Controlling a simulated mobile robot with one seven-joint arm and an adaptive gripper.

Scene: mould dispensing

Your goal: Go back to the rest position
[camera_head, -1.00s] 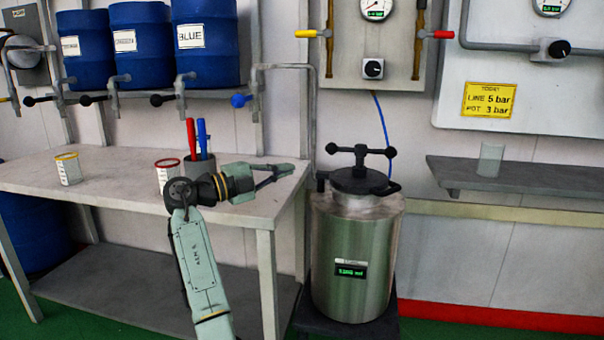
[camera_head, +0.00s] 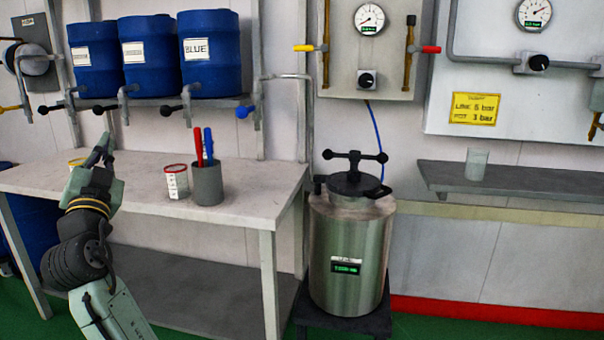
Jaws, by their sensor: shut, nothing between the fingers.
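My gripper (camera_head: 103,143) is at the left of the view, over the left part of the workbench (camera_head: 250,185). It points up and away from me, and its fingers are together with nothing between them. My arm rises to it from the lower left. The gripper partly hides a yellow-rimmed cup (camera_head: 77,162) behind it.
A red-rimmed cup (camera_head: 177,182) and a grey holder (camera_head: 207,185) with red and blue pens stand on the bench. Blue drums (camera_head: 210,70) with taps sit above. A steel pot (camera_head: 348,255) stands right of the bench. A clear cup (camera_head: 476,163) is on the right shelf (camera_head: 520,182).

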